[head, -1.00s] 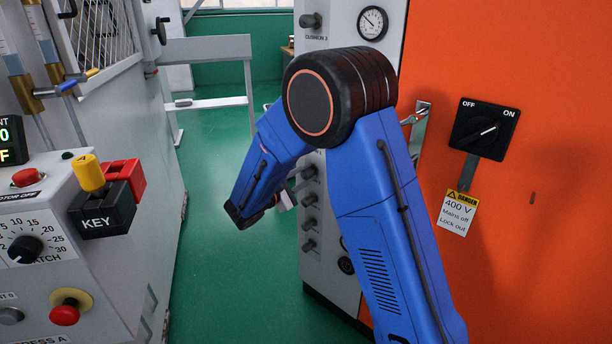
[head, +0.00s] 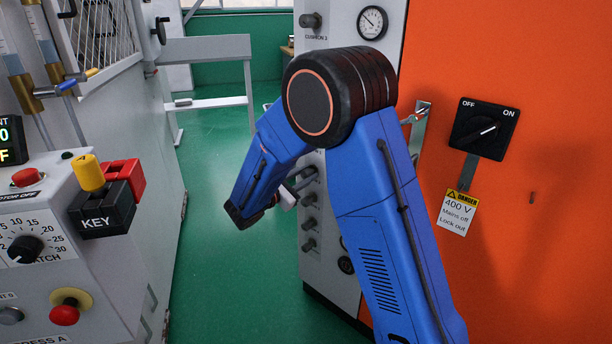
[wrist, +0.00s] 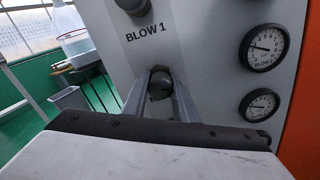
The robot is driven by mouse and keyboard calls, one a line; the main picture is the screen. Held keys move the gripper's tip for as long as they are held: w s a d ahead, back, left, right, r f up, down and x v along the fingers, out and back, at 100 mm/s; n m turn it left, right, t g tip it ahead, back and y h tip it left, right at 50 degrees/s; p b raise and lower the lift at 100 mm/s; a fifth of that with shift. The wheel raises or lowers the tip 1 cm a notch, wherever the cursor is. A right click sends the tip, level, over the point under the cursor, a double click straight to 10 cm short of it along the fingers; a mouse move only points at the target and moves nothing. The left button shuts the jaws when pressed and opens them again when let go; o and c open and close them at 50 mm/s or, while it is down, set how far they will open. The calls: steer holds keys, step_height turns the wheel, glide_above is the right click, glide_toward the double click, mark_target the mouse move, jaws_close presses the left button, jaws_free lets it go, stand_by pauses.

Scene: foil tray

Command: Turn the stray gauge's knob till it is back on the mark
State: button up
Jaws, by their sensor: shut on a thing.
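In the wrist view my gripper (wrist: 162,76) is shut on a dark round knob (wrist: 161,86) on the grey panel. One finger lies on each side of the knob. The label by this knob is mostly hidden by the fingers; above is a label reading BLOW 1. To the right are two round gauges, an upper one marked BLOW (wrist: 264,47) and a lower one (wrist: 259,105); their fine marks are too small to read. In the head view my forearm hides most of this part of the panel, and the fingers are not clear.
Another knob (wrist: 132,5) sits above the BLOW 1 label. In the head view a CUSHION knob (head: 310,20) and its gauge (head: 372,23) are at the panel's top, with several knobs lower down. An orange cabinet with a switch (head: 482,130) stands right, a control desk (head: 110,265) left.

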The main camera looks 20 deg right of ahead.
steer(key=shift+f, duration=0.1)
steer(key=o, duration=1)
steer(key=shift+o, duration=0.2)
steer(key=v, duration=1.7)
steer(key=shift+s+a, duration=0.15)
steer(key=shift+a, duration=0.1)
stand_by(0.8)
